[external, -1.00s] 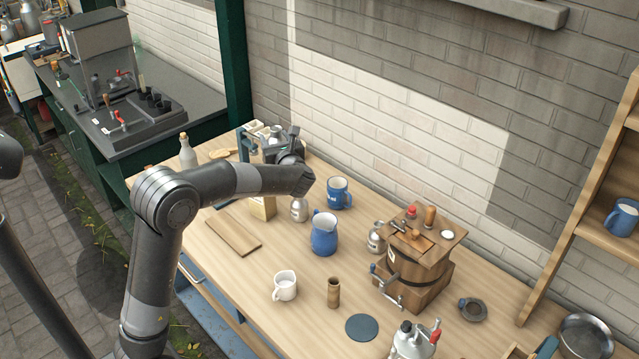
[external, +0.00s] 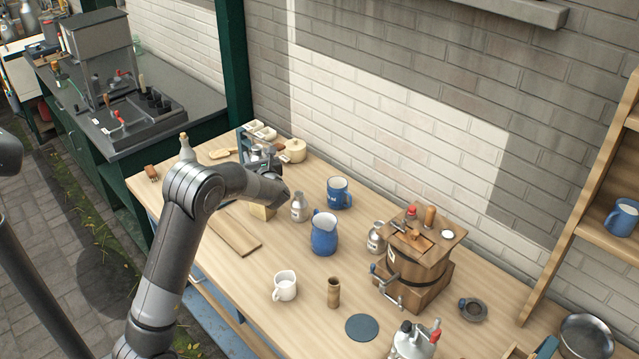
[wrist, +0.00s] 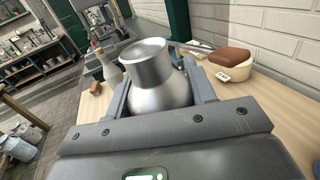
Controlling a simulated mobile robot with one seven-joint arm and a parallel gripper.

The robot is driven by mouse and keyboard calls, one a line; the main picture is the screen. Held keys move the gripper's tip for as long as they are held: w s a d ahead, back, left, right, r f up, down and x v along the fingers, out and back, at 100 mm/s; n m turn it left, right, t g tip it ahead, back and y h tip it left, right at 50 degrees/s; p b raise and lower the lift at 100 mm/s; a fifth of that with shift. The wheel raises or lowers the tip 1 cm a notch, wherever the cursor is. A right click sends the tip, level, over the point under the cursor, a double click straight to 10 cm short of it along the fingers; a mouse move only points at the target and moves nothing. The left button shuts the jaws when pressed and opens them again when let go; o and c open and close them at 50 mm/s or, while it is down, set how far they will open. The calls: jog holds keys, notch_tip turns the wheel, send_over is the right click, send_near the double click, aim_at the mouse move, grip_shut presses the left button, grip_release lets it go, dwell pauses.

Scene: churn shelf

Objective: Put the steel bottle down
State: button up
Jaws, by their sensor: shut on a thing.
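The steel bottle (wrist: 155,85) is a shiny round-bodied vessel with a wide flared neck. In the wrist view it stands nearly upright between the two fingers of my gripper (wrist: 160,90), which is shut on it. In the external view my gripper (external: 262,158) is over the far left part of the wooden bench (external: 285,255), and the held bottle is mostly hidden by it. The bottle's underside is hidden, so I cannot tell whether it touches the bench.
A smaller steel can (external: 300,208), a blue mug (external: 339,193) and a blue jug (external: 323,234) stand right of my gripper. A pale bottle (external: 187,148), a brush (external: 151,172) and a cream pot (external: 294,150) are nearby. A wooden board (external: 235,235) lies in front.

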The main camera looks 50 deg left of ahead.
jog(key=shift+a+f, duration=0.15)
jog(key=shift+a, duration=0.05)
jog(key=shift+f, duration=1.9)
jog(key=shift+f, duration=0.15)
jog(key=o, duration=1.1)
jog(key=shift+o, duration=0.2)
